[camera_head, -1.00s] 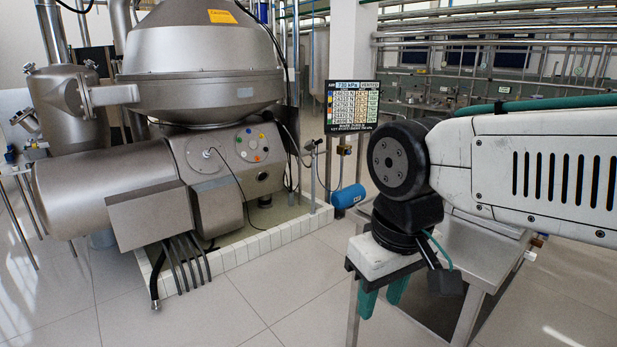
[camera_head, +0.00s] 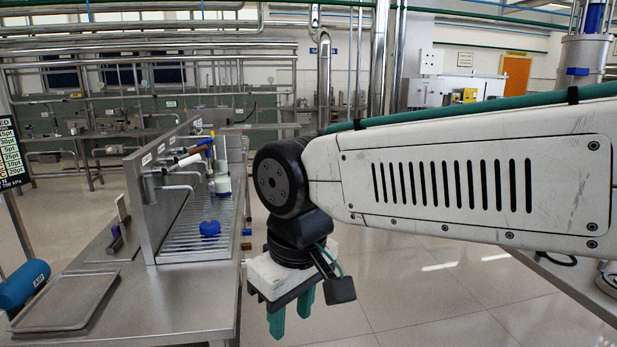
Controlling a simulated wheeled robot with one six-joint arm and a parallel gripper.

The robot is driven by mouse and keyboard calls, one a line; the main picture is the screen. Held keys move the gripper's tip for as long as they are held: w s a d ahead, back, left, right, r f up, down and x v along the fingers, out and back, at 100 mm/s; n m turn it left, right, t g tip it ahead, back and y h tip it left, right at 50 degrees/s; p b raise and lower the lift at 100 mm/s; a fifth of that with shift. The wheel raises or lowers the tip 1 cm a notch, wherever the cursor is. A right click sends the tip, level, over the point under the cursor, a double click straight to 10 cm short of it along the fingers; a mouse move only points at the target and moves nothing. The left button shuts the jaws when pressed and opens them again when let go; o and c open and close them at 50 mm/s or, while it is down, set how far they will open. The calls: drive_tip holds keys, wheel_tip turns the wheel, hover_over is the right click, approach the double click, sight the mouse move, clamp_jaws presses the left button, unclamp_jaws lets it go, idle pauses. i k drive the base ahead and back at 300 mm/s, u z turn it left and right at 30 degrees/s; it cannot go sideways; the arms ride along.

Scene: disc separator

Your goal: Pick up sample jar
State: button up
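A small jar with a round blue lid (camera_head: 210,228) sits on the ribbed drain grate of the steel bench, below the sampling taps. Its body is mostly hidden under the lid at this angle. A taller white bottle-like object (camera_head: 222,183) with blue at its base stands farther back on the same grate. I cannot tell for certain which one is the sample jar. My gripper (camera_head: 291,312) hangs to the right of the bench, pointing down, over open floor. Its green fingers are apart with nothing seen between them. It is clear of both objects.
The steel bench (camera_head: 190,300) has an upright tap panel (camera_head: 165,185) along the grate's left side, with spouts jutting over it. A flat tray (camera_head: 68,300) lies on the bench's front left. A blue air cylinder (camera_head: 25,284) is at far left.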

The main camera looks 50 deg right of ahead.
sight(222, 181)
drive_tip(key=z, duration=1.7)
drive_tip(key=i, duration=1.8)
drive_tip(key=u, duration=1.7)
drive_tip(key=i, duration=0.5)
